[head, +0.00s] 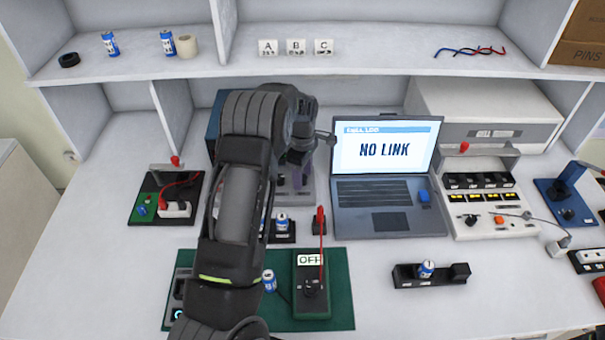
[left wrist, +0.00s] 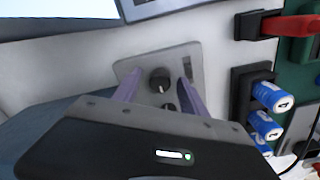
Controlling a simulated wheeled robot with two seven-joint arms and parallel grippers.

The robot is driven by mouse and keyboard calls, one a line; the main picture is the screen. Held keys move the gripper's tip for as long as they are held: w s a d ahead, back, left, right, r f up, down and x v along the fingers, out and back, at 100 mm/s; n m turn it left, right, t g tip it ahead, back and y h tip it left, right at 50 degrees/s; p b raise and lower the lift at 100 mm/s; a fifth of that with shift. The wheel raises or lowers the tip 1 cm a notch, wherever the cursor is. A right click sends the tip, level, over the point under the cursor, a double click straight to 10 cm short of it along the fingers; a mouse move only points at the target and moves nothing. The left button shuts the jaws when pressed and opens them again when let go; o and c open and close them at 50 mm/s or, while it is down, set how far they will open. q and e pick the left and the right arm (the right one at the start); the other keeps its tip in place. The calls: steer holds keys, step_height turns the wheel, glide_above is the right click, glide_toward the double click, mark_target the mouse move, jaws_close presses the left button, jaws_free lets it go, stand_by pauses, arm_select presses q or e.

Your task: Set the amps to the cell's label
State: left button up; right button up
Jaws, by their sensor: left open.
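My left gripper (head: 297,172) reaches down over a small grey panel (head: 308,186) left of the laptop. In the left wrist view its two purple fingers (left wrist: 158,88) are open, one on each side of a black knob (left wrist: 160,79) on the panel (left wrist: 190,52). I cannot tell whether they touch it. A second dark knob is partly hidden by the gripper body. Blue-and-white cells (left wrist: 272,96) sit in a black holder (left wrist: 240,82) beside the panel. Another cell (head: 270,280) stands on the green mat. Their labels are too small to read. My right gripper is out of view.
The laptop (head: 388,222) reads "NO LINK". A meter (head: 311,285) reading "OFF" lies on the green mat (head: 342,290). A black cradle (head: 405,277) holds a cell at the right. A charger unit (head: 490,230) stands right of the laptop. The front left desk is clear.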

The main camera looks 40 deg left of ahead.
arm_select(q)
jaws_close()
stand_by(0.4)
stand_by(0.4)
